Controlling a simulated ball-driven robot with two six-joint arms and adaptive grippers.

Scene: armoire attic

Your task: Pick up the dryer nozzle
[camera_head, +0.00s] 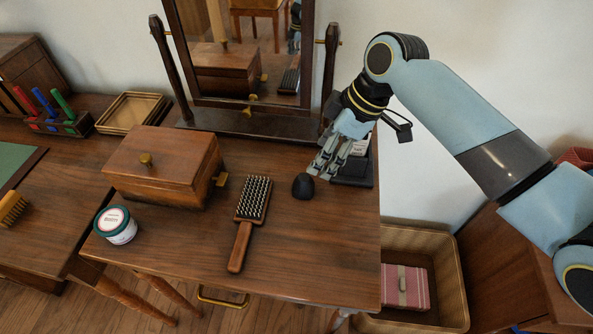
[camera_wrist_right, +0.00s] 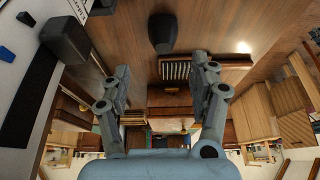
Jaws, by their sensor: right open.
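The dryer nozzle (camera_head: 303,186) is a small black rounded piece standing on the wooden dressing table (camera_head: 290,255), right of the hairbrush. In the right wrist view the nozzle (camera_wrist_right: 162,32) shows at the top centre, beyond the fingertips. My right gripper (camera_head: 322,171) comes down from the upper right, just behind and right of the nozzle in the head view. Its fingers (camera_wrist_right: 160,66) are spread apart in the wrist view, with nothing held between them. I cannot tell the exact gap to the nozzle. My left gripper is out of view.
A hairbrush (camera_head: 248,218) lies left of the nozzle. A black holder with a white card (camera_head: 354,172) stands close right of my gripper. A mirror stand (camera_head: 250,123) rises behind. A wooden box (camera_head: 165,165) and a tin (camera_head: 116,226) stand left. The table front right is clear.

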